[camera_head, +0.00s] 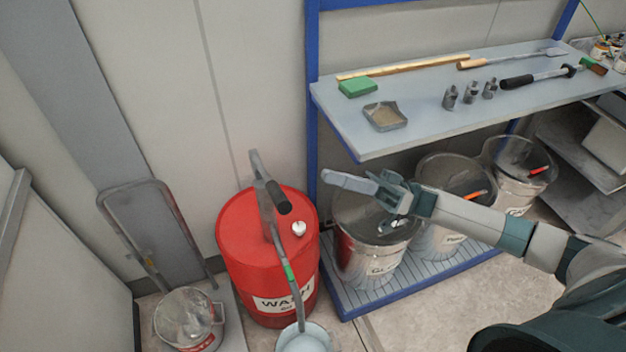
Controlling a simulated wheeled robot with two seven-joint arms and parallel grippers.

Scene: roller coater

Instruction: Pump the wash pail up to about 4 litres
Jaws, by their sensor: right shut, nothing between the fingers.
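The red wash drum (240,235) stands on the floor at the middle, with a "WASH" label on its front. A hand pump (265,195) rises from its top, its lever carrying a black grip (278,198). A grey spout pipe (295,293) with a green band runs down in front of the drum to the pale wash pail (305,343). The pail is cut off by the bottom edge, so its level cannot be read. My right gripper (335,179) is shut and empty, right of the pump lever and apart from it. My left gripper is out of view.
A blue-framed shelf (375,148) holds a green block, a tray, metal fittings and long-handled tools. Several metal buckets (365,255) stand on the low blue rack below. A hand truck (178,215) with a clear-topped can (187,318) stands at the left.

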